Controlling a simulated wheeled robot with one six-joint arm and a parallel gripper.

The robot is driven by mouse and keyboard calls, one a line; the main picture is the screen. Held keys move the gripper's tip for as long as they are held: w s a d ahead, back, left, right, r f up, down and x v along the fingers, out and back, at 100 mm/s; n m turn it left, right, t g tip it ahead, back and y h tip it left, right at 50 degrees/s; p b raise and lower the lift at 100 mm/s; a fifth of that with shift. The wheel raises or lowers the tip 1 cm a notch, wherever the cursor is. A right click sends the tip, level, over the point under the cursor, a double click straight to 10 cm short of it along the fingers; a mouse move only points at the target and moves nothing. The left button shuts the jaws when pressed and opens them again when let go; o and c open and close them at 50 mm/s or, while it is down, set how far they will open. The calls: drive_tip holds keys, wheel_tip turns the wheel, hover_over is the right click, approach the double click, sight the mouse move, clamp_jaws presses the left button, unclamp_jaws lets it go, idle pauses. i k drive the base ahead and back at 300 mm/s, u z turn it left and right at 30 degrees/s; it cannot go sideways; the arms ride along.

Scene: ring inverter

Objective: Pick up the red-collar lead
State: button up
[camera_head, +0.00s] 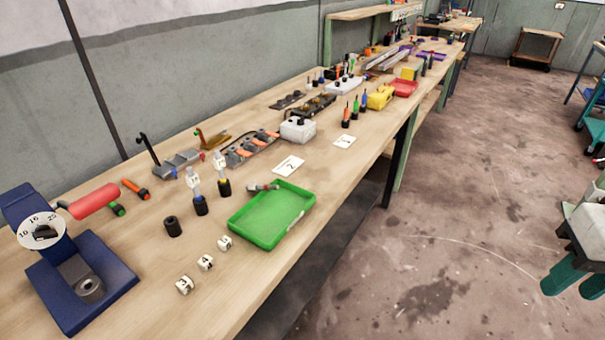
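A small grey piece with a red band (263,187) lies at the back left edge of the green tray (285,234). It may be the red-collar lead, but it is too small to be sure. It appears to overlap the tray's rim; I cannot tell whether it rests in the tray or on the rim. My gripper is not in view.
A blue press (82,283) with a red handle stands front left. Numbered white blocks (206,263) and a black cylinder (173,227) are left of the tray. A white card (289,166) lies beyond. The bench's front edge is clear.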

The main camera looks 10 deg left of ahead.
sight(255, 187)
drive_tip(key=u, duration=0.45)
drive_tip(key=i, duration=0.15)
drive_tip(key=u, duration=0.6)
